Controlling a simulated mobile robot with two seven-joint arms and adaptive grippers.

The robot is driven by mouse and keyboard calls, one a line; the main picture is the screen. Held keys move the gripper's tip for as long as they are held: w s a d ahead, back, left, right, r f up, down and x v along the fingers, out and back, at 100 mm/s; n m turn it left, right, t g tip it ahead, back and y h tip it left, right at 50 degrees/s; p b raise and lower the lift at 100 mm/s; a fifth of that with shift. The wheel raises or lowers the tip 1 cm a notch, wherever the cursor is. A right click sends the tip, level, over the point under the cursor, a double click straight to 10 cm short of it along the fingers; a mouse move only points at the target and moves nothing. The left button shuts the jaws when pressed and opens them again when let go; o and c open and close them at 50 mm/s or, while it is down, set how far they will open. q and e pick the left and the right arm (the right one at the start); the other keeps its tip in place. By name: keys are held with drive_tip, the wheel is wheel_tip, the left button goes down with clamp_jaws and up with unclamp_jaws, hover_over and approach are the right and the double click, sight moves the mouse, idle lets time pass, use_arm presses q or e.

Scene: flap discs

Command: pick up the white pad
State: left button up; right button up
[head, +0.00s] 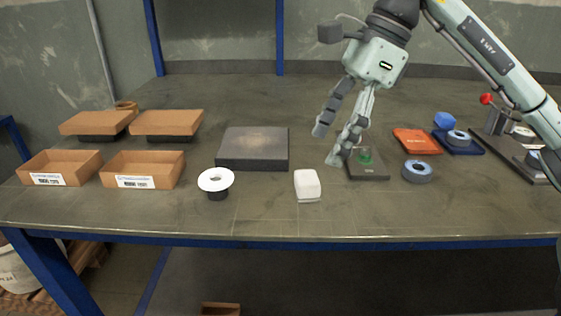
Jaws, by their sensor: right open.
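The white pad (307,184) is a small white block lying near the front middle of the table. My right gripper (326,148) hangs from the arm at the upper right, above and a little to the right of the pad. Its fingers are apart and nothing is between them. The gripper is clear of the pad. My left gripper is not in view.
A dark slab (253,150) lies behind the pad. A white disc on a dark stand (216,181) is to its left. A dark plate with a green piece (366,165) and a grey-blue disc (417,171) are to its right. Cardboard boxes (142,170) stand at left. The table's front edge is clear.

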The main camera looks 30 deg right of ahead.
sight(310, 177)
drive_tip(key=x, duration=0.7)
drive_tip(key=shift+a+f, duration=0.1)
drive_tip(key=shift+f, duration=0.25)
drive_tip(key=shift+c, duration=0.5)
drive_tip(key=c, duration=0.9)
